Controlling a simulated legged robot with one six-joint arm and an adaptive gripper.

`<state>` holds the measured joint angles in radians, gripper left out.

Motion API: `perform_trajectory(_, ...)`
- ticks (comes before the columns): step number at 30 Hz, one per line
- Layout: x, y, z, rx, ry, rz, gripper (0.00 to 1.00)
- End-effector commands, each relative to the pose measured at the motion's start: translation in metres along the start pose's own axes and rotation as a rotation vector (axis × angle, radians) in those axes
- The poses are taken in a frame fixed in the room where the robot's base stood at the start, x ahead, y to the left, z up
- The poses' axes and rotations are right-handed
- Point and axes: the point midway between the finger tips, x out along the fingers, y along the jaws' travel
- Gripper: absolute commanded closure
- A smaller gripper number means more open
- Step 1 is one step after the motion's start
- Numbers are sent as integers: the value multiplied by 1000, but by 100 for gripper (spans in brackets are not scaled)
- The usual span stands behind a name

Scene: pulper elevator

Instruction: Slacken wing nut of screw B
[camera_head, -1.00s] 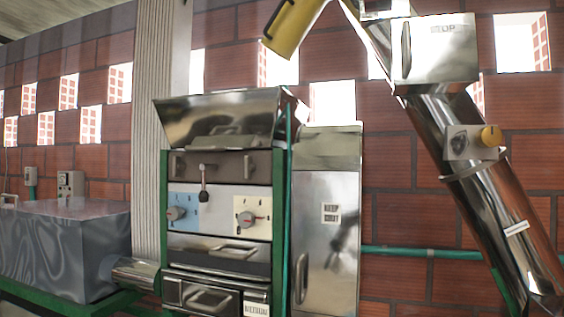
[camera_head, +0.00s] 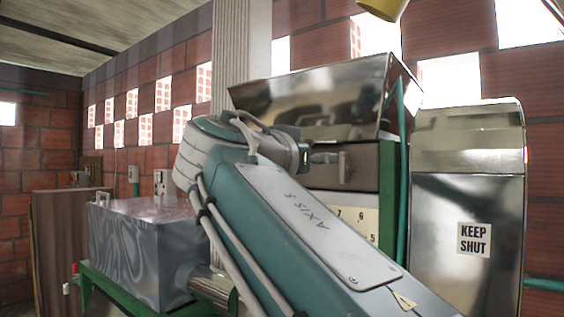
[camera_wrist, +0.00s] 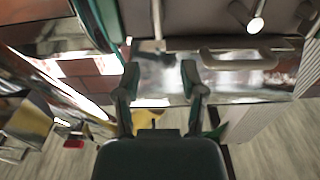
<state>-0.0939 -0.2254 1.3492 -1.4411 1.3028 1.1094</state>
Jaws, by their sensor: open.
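I cannot make out screw B or its wing nut in either current view. The pulper machine, with a shiny steel hopper (camera_head: 310,95) on top and a brown front panel (camera_head: 357,165), stands in the middle of the head view. My arm hides much of its front, and only part of a cream numbered dial plate (camera_head: 362,222) shows. In the wrist view my gripper (camera_wrist: 159,74) is open and empty, its two fingers apart. Beyond it lie a reflective metal surface and a pale bar handle (camera_wrist: 240,62). A cylindrical metal-tipped part (camera_wrist: 255,24) shows at the top right.
A steel cabinet door marked KEEP SHUT (camera_head: 467,235) stands right of the machine. A grey metal box (camera_head: 140,250) on a green frame stands left, with a pipe (camera_head: 213,288) towards the machine. A brown board (camera_head: 52,245) stands farther left. Brick walls close the back.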

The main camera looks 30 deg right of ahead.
Motion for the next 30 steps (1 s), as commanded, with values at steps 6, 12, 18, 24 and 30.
perform_trajectory(6, 34, 2, 1, -2, -2, 6, 47)
perform_trajectory(12, 64, 1, 1, -3, -2, 4, 47)
perform_trajectory(18, 89, 0, 1, -3, -3, 2, 47)
perform_trajectory(24, 97, 0, 1, -3, -2, -1, 47)
perform_trajectory(30, 97, 0, 1, -3, -2, -2, 52)
